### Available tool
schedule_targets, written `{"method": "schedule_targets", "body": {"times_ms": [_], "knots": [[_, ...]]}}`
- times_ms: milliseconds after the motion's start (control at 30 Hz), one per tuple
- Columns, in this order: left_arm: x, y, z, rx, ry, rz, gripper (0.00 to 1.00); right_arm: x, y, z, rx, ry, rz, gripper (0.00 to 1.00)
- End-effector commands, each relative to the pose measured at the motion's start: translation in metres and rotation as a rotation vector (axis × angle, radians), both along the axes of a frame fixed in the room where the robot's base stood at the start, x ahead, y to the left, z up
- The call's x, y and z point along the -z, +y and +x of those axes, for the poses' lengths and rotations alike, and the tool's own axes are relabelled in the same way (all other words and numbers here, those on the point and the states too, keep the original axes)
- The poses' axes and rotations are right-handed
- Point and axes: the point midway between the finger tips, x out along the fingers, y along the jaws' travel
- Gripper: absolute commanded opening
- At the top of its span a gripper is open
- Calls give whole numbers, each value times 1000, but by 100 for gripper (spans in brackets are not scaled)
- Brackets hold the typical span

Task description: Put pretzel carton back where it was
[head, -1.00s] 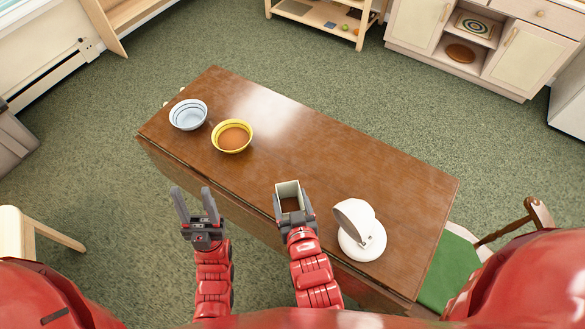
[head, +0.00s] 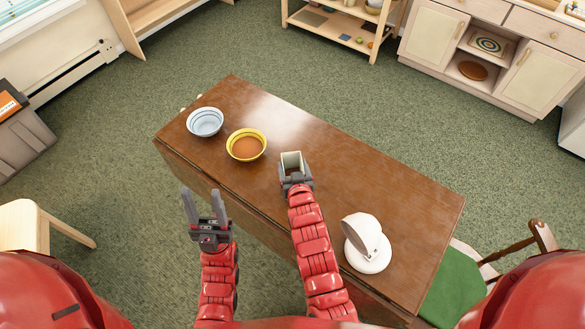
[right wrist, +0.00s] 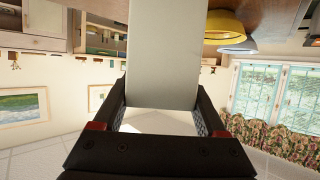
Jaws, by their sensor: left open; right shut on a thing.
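The pretzel carton (head: 291,158), a pale open-topped box, is held in my right gripper (head: 295,180) over the middle of the brown table, beyond its near edge. In the right wrist view the carton (right wrist: 164,55) shows as a plain pale grey wall between the fingers. I cannot tell whether its base touches the table. My left gripper (head: 204,203) is open and empty, off the table's near side.
A white round-headed device (head: 367,243) stands at the right. The table between carton and device is clear.

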Motion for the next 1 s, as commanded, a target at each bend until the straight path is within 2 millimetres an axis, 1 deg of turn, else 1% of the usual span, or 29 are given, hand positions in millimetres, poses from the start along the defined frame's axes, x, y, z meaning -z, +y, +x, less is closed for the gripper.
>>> {"method": "schedule_targets", "body": {"times_ms": [33,200,500,667,700,767,800,833,1000], "knots": [[-8,0,0,0,0,0,50,4,0,-1,-1,5,1,0],[-13,0,0,0,0,0,50,21,0,-1,1,3,2,0],[-13,0,0,0,0,0,50,24,1,0,-1,-3,2,0],[-7,0,0,0,0,0,50,29,1,-1,-1,-2,3,0],[-9,0,0,0,0,0,50,27,1,-1,-1,-2,2,80],[-9,0,0,0,0,0,50,27,1,-1,-1,-2,2,91],[-9,0,0,0,0,0,50,27,1,-1,-1,-2,2,98],[-9,0,0,0,0,0,50,27,1,-1,-1,-2,2,100],[-9,0,0,0,0,0,50,27,1,-1,-1,-2,2,100]]}}
